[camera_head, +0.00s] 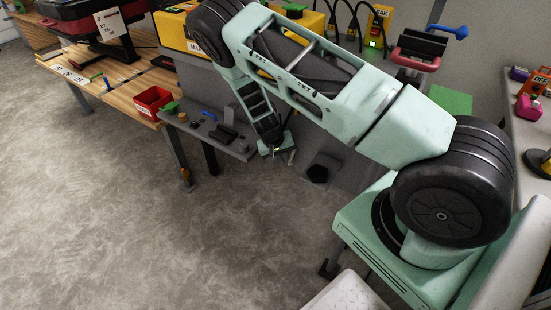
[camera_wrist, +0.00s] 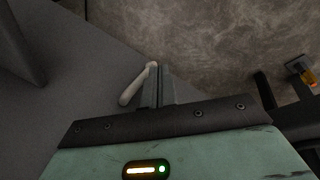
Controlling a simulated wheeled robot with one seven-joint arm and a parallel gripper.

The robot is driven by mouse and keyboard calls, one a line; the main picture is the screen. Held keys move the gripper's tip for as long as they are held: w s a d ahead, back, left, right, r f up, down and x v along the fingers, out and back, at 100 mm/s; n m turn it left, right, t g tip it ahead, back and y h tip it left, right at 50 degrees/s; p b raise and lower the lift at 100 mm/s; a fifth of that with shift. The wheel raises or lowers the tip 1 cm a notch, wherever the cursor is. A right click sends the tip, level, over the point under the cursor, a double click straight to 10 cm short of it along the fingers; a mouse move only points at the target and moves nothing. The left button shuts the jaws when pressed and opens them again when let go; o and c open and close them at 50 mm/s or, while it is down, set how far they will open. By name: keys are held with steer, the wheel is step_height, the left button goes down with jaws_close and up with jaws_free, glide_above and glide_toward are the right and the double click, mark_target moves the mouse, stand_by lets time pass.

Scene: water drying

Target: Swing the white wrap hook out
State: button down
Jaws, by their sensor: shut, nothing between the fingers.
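The white wrap hook (camera_wrist: 133,88) shows in the wrist view as a short, rounded pale bar by the grey panel. It lies slanted, just left of my shut fingers. My gripper (camera_wrist: 158,72) has its fingertips together with nothing between them. The hook's upper end is very close to the fingertips; I cannot tell whether they touch. In the head view my gripper (camera_head: 277,152) hangs low in front of the grey panel, beside the shelf end. The hook cannot be made out clearly there, being small and close to my gripper.
A grey shelf (camera_head: 232,146) with small tools stands left of my gripper. A wooden bench (camera_head: 128,76) with a red bin (camera_head: 152,101) is farther left. The grey panel (camera_head: 345,190) with a black socket-like part (camera_head: 318,173) is right of my gripper.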

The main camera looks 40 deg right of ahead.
steer(key=shift+s+d, duration=0.1)
steer(key=shift+d, duration=0.15)
steer(key=shift+s+d+f, duration=0.2)
steer(key=shift+s+d, duration=0.05)
steer(key=shift+d, duration=0.15)
